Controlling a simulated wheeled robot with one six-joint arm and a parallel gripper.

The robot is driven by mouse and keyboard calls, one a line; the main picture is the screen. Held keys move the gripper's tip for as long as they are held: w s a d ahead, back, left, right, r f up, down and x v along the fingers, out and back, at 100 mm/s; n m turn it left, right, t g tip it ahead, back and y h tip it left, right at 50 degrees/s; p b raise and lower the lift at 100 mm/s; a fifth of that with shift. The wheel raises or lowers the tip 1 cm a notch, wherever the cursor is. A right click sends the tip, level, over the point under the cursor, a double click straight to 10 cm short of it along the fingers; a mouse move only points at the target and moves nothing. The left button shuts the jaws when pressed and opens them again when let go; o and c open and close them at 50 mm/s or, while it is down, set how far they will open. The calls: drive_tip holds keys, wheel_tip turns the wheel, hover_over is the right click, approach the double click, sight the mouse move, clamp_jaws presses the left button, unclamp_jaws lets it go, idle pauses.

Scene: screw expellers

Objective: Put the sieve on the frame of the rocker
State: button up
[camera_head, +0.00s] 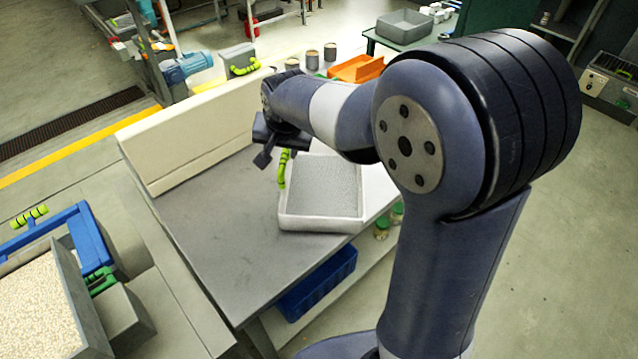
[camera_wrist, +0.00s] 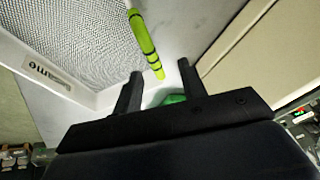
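The sieve (camera_head: 325,192), a pale square frame with grey mesh and a yellow-green handle (camera_head: 283,169), lies on the grey table. In the wrist view its mesh (camera_wrist: 95,45) fills the upper left, and the handle (camera_wrist: 147,42) points down toward my fingers. My gripper (camera_head: 264,160) is at the sieve's left side, by the handle. In the wrist view my gripper (camera_wrist: 158,74) is open, with the handle's end near the gap between the fingertips and clear space on both sides. A blue frame (camera_head: 92,240) with green handles, perhaps the rocker's, stands at the lower left by a grain-filled tray (camera_head: 75,300).
A long cream panel (camera_head: 190,140) stands along the table's back edge. The table's left part (camera_head: 215,220) is bare. A blue bin (camera_head: 318,283) and jars (camera_head: 382,229) are below the table's front edge. An orange tray (camera_head: 356,68) and several canisters stand behind.

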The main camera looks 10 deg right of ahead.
sight(284, 157)
drive_tip(key=shift+d+x, duration=0.2)
drive_tip(key=shift+x, duration=1.35)
drive_tip(key=shift+d+x, duration=0.2)
drive_tip(key=shift+x, duration=1.35)
drive_tip(key=shift+w, duration=0.1)
clamp_jaws()
